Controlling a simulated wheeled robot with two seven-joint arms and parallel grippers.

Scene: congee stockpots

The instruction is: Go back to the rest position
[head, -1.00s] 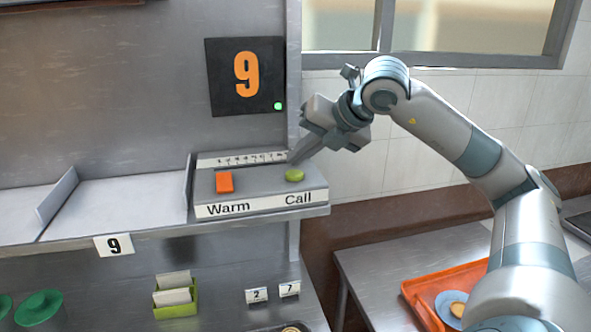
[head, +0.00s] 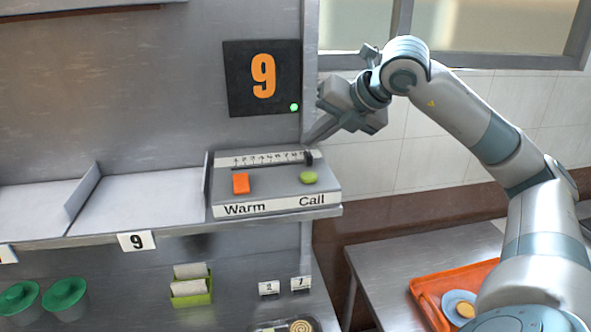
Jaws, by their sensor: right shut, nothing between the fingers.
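My right gripper (head: 318,133) is shut and empty. It hangs above the right end of the control box (head: 274,208), in front of the wall's edge, apart from the buttons. The box carries an orange Warm button (head: 241,184), a green Call button (head: 308,178) and a numbered scale with a dark slider (head: 309,157) near its right end. A black panel (head: 243,95) above shows an orange 9 with a green light lit. My left gripper is not in view.
A steel shelf (head: 140,200) with dividers and a 9 tag (head: 137,241) runs left. Below are green lids (head: 65,296), a green card holder (head: 191,292) and small number tags. An orange tray (head: 428,290) with a plate stands on the right table (head: 400,245).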

